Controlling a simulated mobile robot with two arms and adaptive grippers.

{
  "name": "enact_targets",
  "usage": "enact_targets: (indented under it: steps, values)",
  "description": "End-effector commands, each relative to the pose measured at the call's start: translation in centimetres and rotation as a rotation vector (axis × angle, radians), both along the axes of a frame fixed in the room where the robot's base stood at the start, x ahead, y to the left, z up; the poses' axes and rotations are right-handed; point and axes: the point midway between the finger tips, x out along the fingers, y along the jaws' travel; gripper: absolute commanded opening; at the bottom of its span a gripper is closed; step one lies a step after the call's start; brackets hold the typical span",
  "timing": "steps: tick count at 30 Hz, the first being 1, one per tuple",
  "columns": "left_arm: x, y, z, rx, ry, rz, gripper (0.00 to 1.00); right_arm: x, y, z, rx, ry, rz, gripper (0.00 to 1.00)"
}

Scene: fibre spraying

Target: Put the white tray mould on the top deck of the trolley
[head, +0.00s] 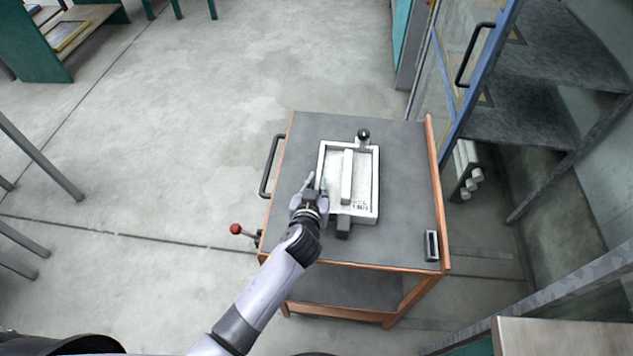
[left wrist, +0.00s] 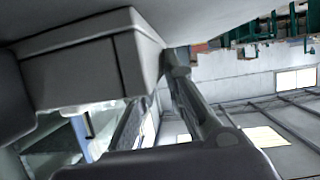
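In the left wrist view a grey block-like shape (left wrist: 85,65) and a dark finger link fill the near part. My right gripper is not in view.
The trolley has a black handle (head: 271,166) on its left, a red-knobbed lever (head: 236,229) at front left and a small dark holder (head: 431,246) at the deck's front right. A blue-framed cabinet (head: 480,75) stands close on the right. The floor left is mostly clear.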

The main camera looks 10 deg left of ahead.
Motion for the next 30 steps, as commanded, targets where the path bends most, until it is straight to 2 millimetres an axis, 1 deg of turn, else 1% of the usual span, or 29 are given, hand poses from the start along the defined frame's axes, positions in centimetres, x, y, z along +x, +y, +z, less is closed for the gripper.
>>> enact_targets:
  steps: [1, 8, 16, 19, 23, 30]
  values:
    - [0.0, 0.0, 0.0, 0.0, -0.001, -0.001, 0.15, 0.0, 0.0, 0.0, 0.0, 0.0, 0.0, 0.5]
    - [0.0, 0.0, 0.1, 0.0, -0.001, 0.0, 0.3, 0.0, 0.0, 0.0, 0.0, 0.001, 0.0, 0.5]
    - [0.0, 0.0, 0.1, 0.0, -0.001, 0.0, 0.3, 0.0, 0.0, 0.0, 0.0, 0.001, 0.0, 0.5]
    - [-0.4, 0.0, 0.2, 0.0, -0.002, -0.001, 0.3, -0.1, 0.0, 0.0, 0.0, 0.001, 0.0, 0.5]
    - [-1.8, 0.0, 0.7, -0.002, 0.0, 0.001, 0.3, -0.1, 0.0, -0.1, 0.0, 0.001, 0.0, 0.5]
    - [-6.1, 0.2, 2.5, -0.003, 0.0, 0.001, 0.3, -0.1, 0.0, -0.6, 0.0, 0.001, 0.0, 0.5]
